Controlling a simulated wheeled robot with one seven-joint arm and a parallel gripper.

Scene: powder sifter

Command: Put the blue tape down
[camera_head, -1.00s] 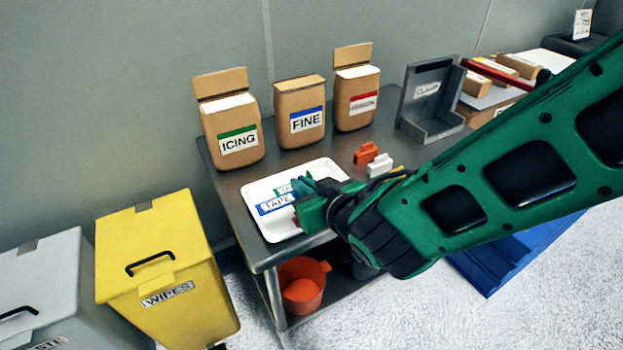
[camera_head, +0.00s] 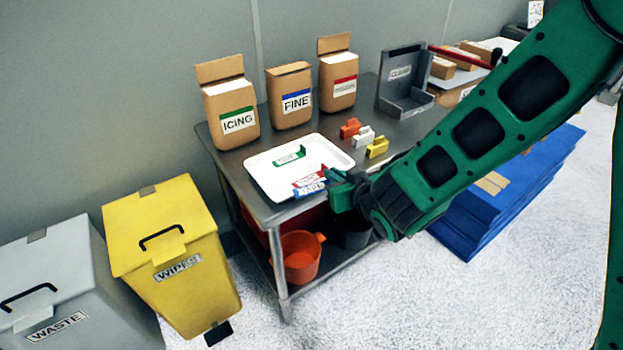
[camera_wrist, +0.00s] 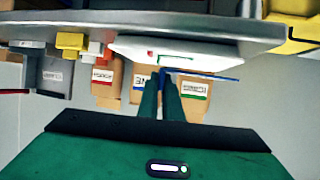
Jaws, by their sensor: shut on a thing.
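The blue tape (camera_head: 311,189) is a small strip with a white label, at the front right edge of the white tray (camera_head: 262,182). My gripper (camera_head: 333,188) is shut on it, just outside that edge. In the wrist view the blue tape (camera_wrist: 212,77) sticks out to the right from my fingertips (camera_wrist: 163,74), seen nearly edge-on. I cannot tell whether it touches the tray. The red tape (camera_head: 309,179) shows just behind it, and the green tape (camera_head: 289,155) lies farther back in the tray.
Brown bags marked icing (camera_head: 230,110), fine (camera_head: 289,97) and a red-labelled one (camera_head: 338,80) stand behind the tray. Orange (camera_head: 350,128), white (camera_head: 363,136) and yellow (camera_head: 377,147) clips sit to its right. A yellow wipes bin (camera_head: 165,235) stands left of the table.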

